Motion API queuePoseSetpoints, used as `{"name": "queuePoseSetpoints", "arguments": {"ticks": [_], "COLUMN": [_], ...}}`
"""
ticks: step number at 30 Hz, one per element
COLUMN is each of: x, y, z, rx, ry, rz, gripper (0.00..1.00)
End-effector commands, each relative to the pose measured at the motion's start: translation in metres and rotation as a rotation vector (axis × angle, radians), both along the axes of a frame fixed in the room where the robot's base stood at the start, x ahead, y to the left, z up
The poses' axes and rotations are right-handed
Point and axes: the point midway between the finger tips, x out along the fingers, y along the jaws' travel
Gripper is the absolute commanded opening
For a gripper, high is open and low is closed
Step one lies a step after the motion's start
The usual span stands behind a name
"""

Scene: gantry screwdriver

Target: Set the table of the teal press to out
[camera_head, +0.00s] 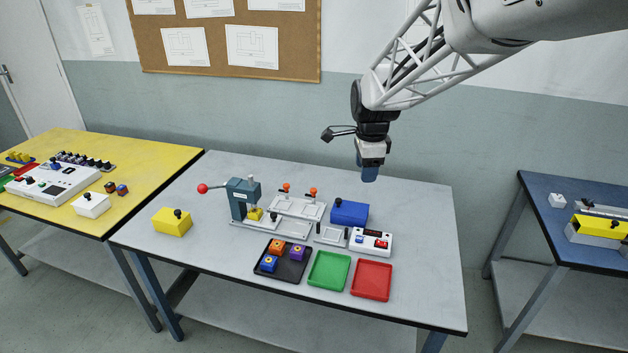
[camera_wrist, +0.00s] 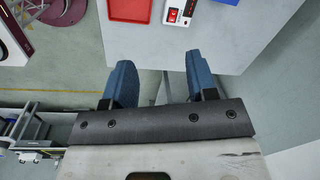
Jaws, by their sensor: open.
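The teal press (camera_head: 244,200) stands on the left middle of the grey table, with a red-knobbed lever (camera_head: 203,188) reaching out to its left. A yellow piece with a dark top (camera_head: 254,213) sits under its head. A pale metal base with rails (camera_head: 270,228) runs right from the press; I cannot tell which part is its sliding table or how it is set. My gripper (camera_head: 369,173) hangs above the back right of the table, well right of the press. In the wrist view my gripper (camera_wrist: 160,82) has its blue fingers apart with nothing between them. The press is outside the wrist view.
A pale fixture with orange knobs (camera_head: 297,208) stands right of the press. A blue block (camera_head: 349,213) and a white button box (camera_head: 371,242) are further right. A black tray (camera_head: 295,277) with several cubes, a green tray (camera_head: 329,270) and a red tray (camera_head: 371,280) lie in front. A yellow block (camera_head: 172,222) lies left.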

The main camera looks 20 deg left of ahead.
Motion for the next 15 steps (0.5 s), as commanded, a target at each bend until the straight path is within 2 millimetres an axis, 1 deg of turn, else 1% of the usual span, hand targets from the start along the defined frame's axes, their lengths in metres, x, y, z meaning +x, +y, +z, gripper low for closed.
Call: {"name": "queuePoseSetpoints", "arguments": {"ticks": [1,6,8,15], "x": [0.008,0.032,0.04,0.066], "y": [0.013,0.053,0.067,0.128], "z": [-0.008,-0.031,-0.039,-0.077], "rx": [0.001,0.008,0.01,0.014], "ry": [0.007,0.024,0.03,0.051], "rz": [-0.025,-0.136,-0.175,-0.332], "gripper": [0.53,0.53,0.53,0.53]}}
